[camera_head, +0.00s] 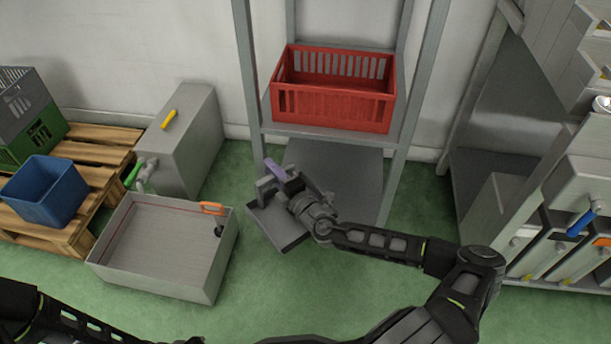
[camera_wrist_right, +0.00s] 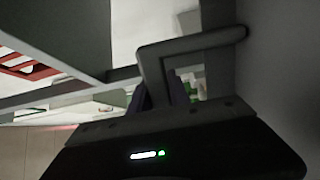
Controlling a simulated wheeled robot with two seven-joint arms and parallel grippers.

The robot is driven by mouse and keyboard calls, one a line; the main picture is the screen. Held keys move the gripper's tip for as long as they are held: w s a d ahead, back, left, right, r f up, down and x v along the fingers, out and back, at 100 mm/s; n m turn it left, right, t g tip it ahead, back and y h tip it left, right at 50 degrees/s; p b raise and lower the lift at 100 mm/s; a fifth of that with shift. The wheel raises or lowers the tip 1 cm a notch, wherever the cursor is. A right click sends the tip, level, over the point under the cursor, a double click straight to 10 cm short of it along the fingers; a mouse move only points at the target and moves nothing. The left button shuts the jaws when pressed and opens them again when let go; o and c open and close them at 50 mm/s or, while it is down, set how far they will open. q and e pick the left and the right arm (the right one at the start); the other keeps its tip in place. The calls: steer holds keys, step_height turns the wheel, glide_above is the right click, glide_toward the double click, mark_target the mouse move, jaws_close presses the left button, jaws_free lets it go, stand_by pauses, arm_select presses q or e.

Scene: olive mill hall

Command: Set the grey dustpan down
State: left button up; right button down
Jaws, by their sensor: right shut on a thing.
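The grey dustpan (camera_head: 278,229) is in the head view in front of the metal rack, partly hidden by my right gripper. My right gripper (camera_head: 274,175) is shut on it, with purplish fingers at its handle. In the right wrist view a grey bent handle bar (camera_wrist_right: 190,45) passes by the fingers (camera_wrist_right: 160,92). The pan looks held low, near the floor and the rack's bottom shelf (camera_head: 335,165); I cannot tell whether it touches either. My left gripper is out of view; only part of that arm shows at the lower left.
A red crate (camera_head: 332,108) stands on the rack's upper shelf. An open grey bin (camera_head: 160,266) stands left on the green floor. Behind it are a grey box (camera_head: 186,150) and a pallet (camera_head: 100,150) with a blue bin (camera_head: 45,198). Cabinets stand right. Floor before the rack is clear.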

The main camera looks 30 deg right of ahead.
steer(key=s+a+r+n+g+y, duration=0.7)
steer(key=s+a+r+n+y, duration=0.2)
steer(key=s+a+r+y, duration=0.3)
steer(key=s+a+r, duration=0.3)
steer(key=a, duration=0.2)
steer(key=shift+s+a, duration=0.15)
